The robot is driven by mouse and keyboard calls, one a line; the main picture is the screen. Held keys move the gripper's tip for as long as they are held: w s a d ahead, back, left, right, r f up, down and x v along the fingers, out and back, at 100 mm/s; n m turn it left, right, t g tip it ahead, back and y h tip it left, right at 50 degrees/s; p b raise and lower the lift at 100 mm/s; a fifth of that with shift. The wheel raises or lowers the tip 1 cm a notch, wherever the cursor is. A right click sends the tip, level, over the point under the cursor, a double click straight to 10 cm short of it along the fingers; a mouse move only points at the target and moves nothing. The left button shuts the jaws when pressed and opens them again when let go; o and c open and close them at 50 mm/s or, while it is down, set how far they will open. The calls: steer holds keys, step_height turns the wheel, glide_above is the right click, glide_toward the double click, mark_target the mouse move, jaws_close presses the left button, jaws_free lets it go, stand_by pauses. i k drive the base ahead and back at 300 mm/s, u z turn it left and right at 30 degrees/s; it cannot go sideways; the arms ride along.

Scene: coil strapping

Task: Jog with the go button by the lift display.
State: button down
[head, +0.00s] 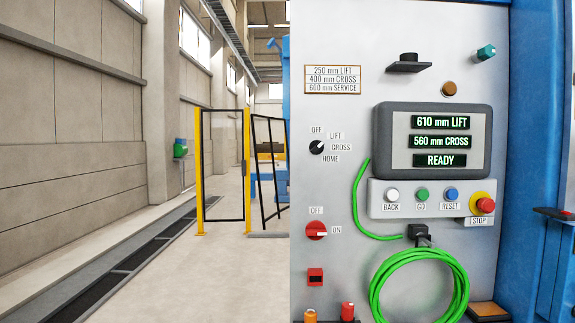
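The green GO button (422,195) is on a light button strip (378,207) below the lift display (381,140). It sits between the white BACK button (392,194) and the blue RESET button (452,194). The display reads 610 mm LIFT, 560 mm CROSS and READY. A black selector knob (317,147), marked OFF, LIFT, CROSS and HOME, is left of the display; its pointer seems turned to the upper right, toward LIFT. A plate (333,79) reads 250 mm LIFT, 400 mm CROSS, 600 mm SERVICE. My gripper is not in view.
A red STOP button (485,206) on a yellow base is at the strip's right end. A red OFF/ON switch (316,231) is lower left. A coiled green cable (375,285) hangs below the strip. A yellow-posted gate (247,170) and open floor lie left.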

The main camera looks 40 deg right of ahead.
mark_target(423, 195)
steer(key=z, duration=1.75)
steer(key=k, duration=0.65)
steer(key=u, duration=0.75)
steer(key=i, duration=0.95)
steer(key=u, duration=0.05)
